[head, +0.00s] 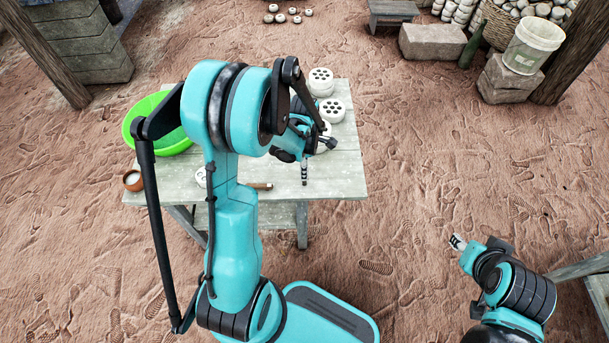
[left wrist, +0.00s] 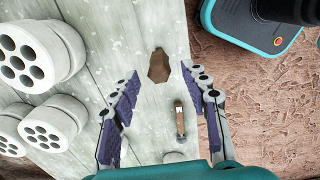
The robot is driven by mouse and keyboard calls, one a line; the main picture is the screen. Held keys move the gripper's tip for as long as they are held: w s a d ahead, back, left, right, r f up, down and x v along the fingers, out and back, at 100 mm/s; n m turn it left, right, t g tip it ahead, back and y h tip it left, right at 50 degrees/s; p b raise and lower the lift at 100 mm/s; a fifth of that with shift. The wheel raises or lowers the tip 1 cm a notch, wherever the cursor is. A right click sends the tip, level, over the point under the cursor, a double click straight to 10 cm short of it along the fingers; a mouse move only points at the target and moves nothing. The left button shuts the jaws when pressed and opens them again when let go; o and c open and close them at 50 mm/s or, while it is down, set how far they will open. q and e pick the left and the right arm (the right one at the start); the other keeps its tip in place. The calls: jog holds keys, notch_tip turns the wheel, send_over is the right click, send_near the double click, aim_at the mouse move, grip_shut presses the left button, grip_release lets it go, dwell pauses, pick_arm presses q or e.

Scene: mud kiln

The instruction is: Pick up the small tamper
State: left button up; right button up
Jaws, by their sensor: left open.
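A short tool with a wooden handle and metal bands, likely the small tamper (left wrist: 180,122), lies on the table near its front edge. A small round pale piece (left wrist: 174,157) is at its lower end in the left wrist view; I cannot tell if they are joined.
The wooden table (head: 345,180) holds a green basin (head: 130,127), a brown cup (head: 133,180) and several white perforated cylinders (head: 332,110). A flat brown piece (left wrist: 158,66) lies beyond the tool in the wrist view. Open ground surrounds the table.

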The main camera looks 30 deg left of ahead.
pick_arm(q)
notch_tip(320, 180, down, 6)
jog(key=b, duration=0.2)
jog(key=shift+w+d+b, duration=0.1)
jog(key=shift+b, duration=0.2)
jog(key=shift+r, duration=0.15)
grip_shut()
